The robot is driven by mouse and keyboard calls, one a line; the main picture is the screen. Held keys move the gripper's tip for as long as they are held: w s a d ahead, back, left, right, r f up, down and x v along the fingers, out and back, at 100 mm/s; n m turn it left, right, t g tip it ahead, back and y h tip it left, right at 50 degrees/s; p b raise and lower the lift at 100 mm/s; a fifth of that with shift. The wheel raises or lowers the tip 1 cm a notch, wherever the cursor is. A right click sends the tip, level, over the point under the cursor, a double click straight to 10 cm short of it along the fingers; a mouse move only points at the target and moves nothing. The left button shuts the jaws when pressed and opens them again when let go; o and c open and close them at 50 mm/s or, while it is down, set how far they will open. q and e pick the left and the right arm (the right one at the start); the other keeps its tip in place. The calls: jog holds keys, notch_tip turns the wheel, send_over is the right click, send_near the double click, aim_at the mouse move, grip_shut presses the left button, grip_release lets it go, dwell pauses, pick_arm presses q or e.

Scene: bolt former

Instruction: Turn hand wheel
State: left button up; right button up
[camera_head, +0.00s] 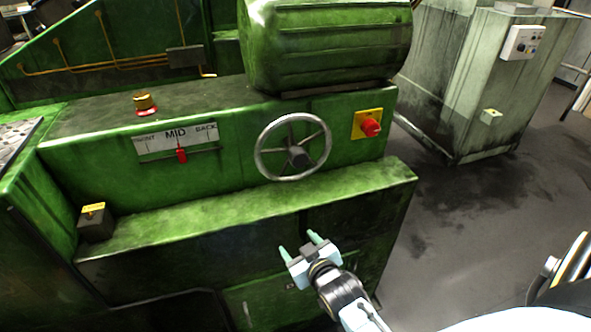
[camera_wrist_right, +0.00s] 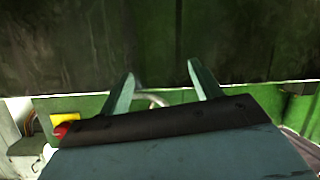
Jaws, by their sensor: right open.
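The hand wheel (camera_head: 298,158) is a grey metal ring with spokes and a dark hub, mounted upright on the front of the green machine in the head view. A small curved piece of its rim (camera_wrist_right: 155,99) seems to show between my fingers in the right wrist view; the rest is hidden. My right gripper (camera_head: 298,242) is open and empty, below the wheel and in front of the ledge, apart from both. Its two pale green fingers (camera_wrist_right: 161,69) also show spread in the right wrist view. My left gripper is not in view.
A green ledge (camera_head: 240,212) juts out below the wheel. A red knob on a yellow plate (camera_head: 370,126) sits right of the wheel. A scale marked MID with a red pointer (camera_head: 181,155) is left of it. A grey cabinet (camera_head: 480,85) stands at right; floor before it is clear.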

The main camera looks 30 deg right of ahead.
aim_at(301, 161)
jog(key=d+r+m+t+h, duration=0.1)
jog(key=d+r+t+h, duration=0.25)
jog(key=r, duration=1.35)
jog(key=shift+y, duration=0.35)
jog(key=b+x, duration=0.1)
jog(key=x, duration=1.2)
jog(key=shift+w+d+r+b, duration=0.1)
jog(key=shift+d+b, duration=0.2)
jog(key=shift+b, duration=0.05)
jog(key=shift+w, duration=0.3)
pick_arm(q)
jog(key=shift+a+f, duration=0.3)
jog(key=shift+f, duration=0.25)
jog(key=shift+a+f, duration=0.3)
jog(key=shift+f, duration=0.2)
pick_arm(e)
jog(key=shift+w+d, duration=0.1)
